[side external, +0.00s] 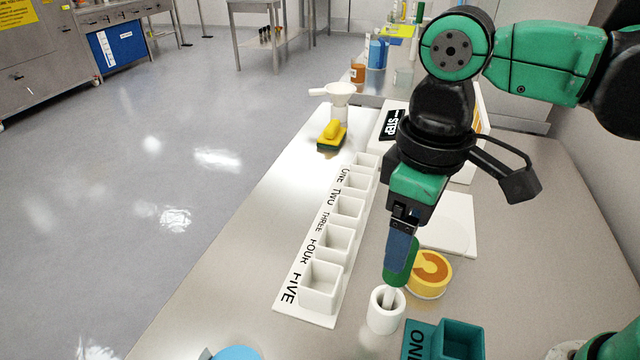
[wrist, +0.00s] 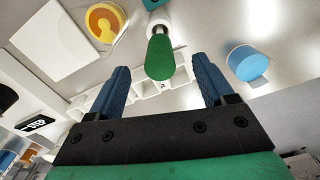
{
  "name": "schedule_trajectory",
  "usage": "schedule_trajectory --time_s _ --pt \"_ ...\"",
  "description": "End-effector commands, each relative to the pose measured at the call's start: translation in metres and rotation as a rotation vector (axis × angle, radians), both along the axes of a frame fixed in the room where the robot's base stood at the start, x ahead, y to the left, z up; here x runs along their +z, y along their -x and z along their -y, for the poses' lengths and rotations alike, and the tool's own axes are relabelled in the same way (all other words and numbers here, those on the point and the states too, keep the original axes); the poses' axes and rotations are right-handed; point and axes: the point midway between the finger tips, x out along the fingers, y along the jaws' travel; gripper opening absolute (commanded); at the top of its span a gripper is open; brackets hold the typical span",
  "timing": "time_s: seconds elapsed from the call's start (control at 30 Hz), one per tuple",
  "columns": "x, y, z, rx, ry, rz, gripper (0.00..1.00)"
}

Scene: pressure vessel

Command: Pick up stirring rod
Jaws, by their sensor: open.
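The stirring rod (side external: 400,264) has a thick green handle and a thin pale shaft. It stands in a white cup (side external: 386,318), handle up and slightly tilted. My gripper (side external: 402,248) is pointed down at the handle from above, its blue fingers overlapping it in the side view. In the wrist view the rod's green handle (wrist: 160,58) lies between the two blue fingers of my gripper (wrist: 160,74), with a gap on each side. The gripper is open and holds nothing. The lower shaft is hidden inside the cup.
A yellow round container (side external: 432,286) stands close right of the cup. A teal box (side external: 462,338) is in front, and a blue round thing (side external: 236,353) is at the front left. A white rack of labelled bins (side external: 318,312) runs along the left. Bare table lies far right.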

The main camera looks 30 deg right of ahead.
Motion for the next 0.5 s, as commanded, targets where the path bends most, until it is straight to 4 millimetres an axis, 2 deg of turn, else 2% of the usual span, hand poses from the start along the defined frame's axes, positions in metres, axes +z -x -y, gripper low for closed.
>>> schedule_trajectory --time_s 0.5 --pt "-0.05 0.0 0.0 -0.001 -0.001 0.002 0.75"
